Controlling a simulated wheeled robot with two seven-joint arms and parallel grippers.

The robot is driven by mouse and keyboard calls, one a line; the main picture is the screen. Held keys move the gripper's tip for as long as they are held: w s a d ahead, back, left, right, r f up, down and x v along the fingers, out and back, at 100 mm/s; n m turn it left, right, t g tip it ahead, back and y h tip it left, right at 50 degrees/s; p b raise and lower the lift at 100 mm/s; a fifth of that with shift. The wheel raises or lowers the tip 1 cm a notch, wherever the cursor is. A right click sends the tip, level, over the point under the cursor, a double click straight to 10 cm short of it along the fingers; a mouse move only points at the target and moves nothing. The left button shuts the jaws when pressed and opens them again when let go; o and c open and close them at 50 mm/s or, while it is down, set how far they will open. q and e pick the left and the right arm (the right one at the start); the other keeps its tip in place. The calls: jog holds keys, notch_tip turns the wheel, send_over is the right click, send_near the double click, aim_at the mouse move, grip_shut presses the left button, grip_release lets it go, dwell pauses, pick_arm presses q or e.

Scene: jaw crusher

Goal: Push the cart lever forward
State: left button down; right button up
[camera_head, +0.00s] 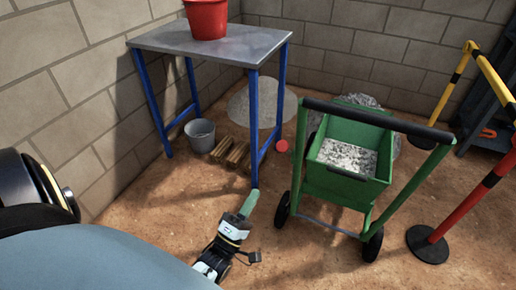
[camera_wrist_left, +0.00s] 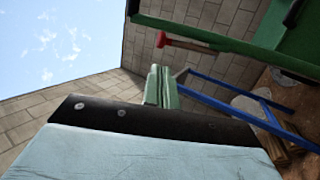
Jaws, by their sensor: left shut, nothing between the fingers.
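A green cart (camera_head: 332,188) with a black handlebar (camera_head: 375,119) stands on two wheels at the centre right of the head view. Its lever shows as a round red end (camera_head: 282,146) beside the cart's left side. In the left wrist view the lever (camera_wrist_left: 185,44) is a red grip on a thin rod beside the green frame. My left gripper (camera_head: 250,203) is shut and empty, with green fingers, left of the cart and nearer to me than the lever. Its fingers also show in the left wrist view (camera_wrist_left: 160,88), apart from the lever. My right gripper is not in view.
A grey table (camera_head: 222,48) with blue legs holds a red bucket (camera_head: 207,18). A metal bucket (camera_head: 200,134) and wooden pieces (camera_head: 231,155) sit beneath it. Barrier posts (camera_head: 427,243) stand on the right. Brick walls enclose the back and left. Open dirt lies around the cart's front.

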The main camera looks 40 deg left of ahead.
pick_arm(q)
jog(key=b, duration=0.1)
send_near(287, 150)
jog(key=w+a+r, duration=0.2)
jog(key=w, duration=0.2)
jog(key=shift+w+r, duration=0.35)
jog(key=shift+w, duration=0.05)
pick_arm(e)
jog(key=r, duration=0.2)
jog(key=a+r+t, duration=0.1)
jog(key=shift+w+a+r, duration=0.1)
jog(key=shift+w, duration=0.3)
pick_arm(q)
jog(key=shift+r, duration=0.1)
